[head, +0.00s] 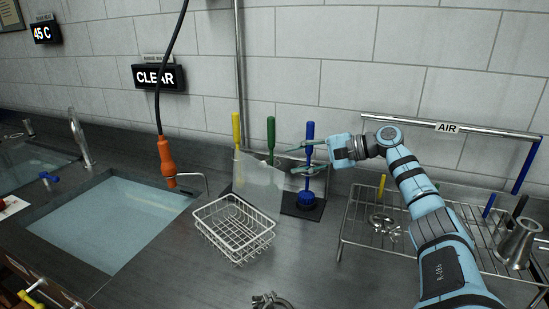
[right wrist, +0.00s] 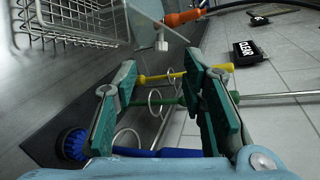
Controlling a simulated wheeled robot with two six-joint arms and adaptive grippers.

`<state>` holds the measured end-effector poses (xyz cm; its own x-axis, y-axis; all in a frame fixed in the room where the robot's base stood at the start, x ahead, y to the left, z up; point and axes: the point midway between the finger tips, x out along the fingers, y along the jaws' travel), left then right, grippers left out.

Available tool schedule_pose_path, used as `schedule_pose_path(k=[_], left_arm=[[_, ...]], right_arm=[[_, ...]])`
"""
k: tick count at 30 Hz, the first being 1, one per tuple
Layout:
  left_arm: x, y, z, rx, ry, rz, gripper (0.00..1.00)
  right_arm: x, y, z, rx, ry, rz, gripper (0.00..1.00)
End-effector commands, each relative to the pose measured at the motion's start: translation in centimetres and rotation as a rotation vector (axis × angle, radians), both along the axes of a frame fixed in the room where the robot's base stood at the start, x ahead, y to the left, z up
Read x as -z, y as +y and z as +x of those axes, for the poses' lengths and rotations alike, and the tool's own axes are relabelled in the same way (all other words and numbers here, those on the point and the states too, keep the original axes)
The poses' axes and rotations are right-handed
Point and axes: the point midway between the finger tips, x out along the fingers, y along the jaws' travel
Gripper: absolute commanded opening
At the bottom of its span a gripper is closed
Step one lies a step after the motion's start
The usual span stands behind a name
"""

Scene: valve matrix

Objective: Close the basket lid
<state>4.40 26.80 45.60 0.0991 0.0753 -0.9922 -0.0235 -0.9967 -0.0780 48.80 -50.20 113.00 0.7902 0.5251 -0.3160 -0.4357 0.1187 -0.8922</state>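The wire basket (head: 233,229) stands on the dark counter, right of the water-filled sink. Part of the basket shows at the upper left of the right wrist view (right wrist: 80,22). My right gripper (head: 291,160) is open, with its fingers pointing left, above and behind the basket and apart from it. Its green finger pads are spread in the right wrist view (right wrist: 163,68), with nothing gripped. The gripper is close to the blue brush's handle (head: 310,131). My left gripper is out of view.
An orange nozzle (head: 166,158) hangs by the sink (head: 115,222). A wire rack (head: 352,216) holding metal parts is at right.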

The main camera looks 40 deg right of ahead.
Motion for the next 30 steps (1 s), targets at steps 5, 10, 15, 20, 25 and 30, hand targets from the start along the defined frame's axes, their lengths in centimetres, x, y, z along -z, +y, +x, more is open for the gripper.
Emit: schedule_pose_path(k=[5, 10, 15, 20, 25, 30], left_arm=[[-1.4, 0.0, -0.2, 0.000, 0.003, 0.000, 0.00], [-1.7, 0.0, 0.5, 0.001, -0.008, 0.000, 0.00], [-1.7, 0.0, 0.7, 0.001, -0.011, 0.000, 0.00], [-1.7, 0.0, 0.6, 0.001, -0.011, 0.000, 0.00], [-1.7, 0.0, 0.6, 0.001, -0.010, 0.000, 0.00], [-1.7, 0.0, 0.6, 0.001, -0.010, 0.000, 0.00]], right_arm=[[1.0, 2.4, 3.6, -0.001, -0.003, 0.004, 0.38], [1.9, 3.3, 5.2, 0.005, -0.002, 0.002, 0.38], [2.2, 3.5, 5.6, 0.006, 0.000, -0.001, 0.38], [2.3, 3.5, 5.5, 0.006, 0.000, -0.001, 0.38], [2.3, 3.5, 5.5, 0.007, 0.001, -0.002, 0.11], [2.4, 3.5, 5.5, 0.005, 0.003, -0.003, 0.00]])
